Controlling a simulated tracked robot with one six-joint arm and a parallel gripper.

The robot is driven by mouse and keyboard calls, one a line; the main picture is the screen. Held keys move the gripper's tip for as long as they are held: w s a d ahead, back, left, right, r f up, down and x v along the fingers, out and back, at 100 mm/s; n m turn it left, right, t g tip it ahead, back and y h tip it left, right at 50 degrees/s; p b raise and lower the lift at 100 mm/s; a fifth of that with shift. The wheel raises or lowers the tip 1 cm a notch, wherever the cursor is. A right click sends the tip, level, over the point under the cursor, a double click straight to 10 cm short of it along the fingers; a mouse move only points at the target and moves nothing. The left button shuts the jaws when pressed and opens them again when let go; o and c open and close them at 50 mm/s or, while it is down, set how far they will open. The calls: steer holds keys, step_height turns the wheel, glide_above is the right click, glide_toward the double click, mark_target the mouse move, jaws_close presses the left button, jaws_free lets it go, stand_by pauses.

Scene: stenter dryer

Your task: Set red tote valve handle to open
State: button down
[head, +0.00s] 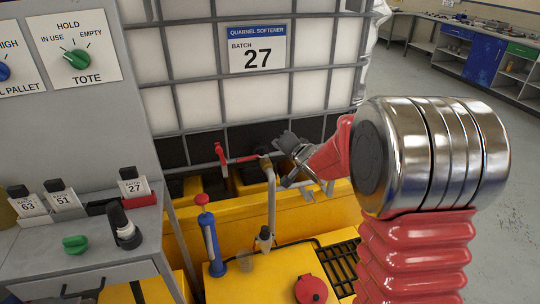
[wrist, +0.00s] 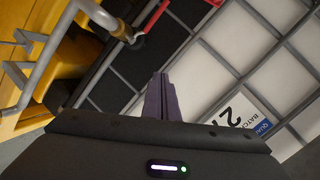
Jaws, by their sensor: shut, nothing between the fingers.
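The tote (head: 200,105) is a white caged tank with a blue and white label reading "Quarnel Softener, Batch 27". A red valve handle (head: 240,159) lies roughly level at its lower front, pointing left with an upturned end. It joins a brass-coloured fitting (head: 265,164) on top of a grey pipe. My gripper (head: 281,139) is right of and slightly above that fitting, apart from the handle. In the wrist view my gripper's fingers (wrist: 160,98) are shut and empty. The red handle (wrist: 154,16) shows beyond them at the top, partly cut off.
A grey panel with a green tote knob (head: 77,58) stands left. A desk below holds batch cards, a loose green knob (head: 75,244) and a black-topped object (head: 122,228). A blue cylinder with a red top (head: 210,240) stands on the yellow base (head: 240,285). Open floor lies right.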

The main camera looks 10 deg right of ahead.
steer(key=s+d+r+n+g+h, duration=0.15)
steer(key=s+r, duration=0.25)
steer(key=s, duration=0.5)
steer(key=s+d+r+n+g+h, duration=0.1)
steer(key=s+r+n+g+h, duration=0.2)
steer(key=s, duration=0.6)
steer(key=s+a+f+n+g, duration=0.1)
steer(key=s+a+n, duration=0.1)
steer(key=s, duration=1)
steer(key=s+a+f+n+g+y, duration=0.1)
steer(key=s+a+n+g, duration=0.1)
steer(key=s, duration=1)
steer(key=shift+a+f+n, duration=0.35)
steer(key=shift+a+n, duration=0.1)
steer(key=shift+a, duration=0.35)
steer(key=shift+s+g+y, duration=0.2)
steer(key=shift+g+y, duration=0.05)
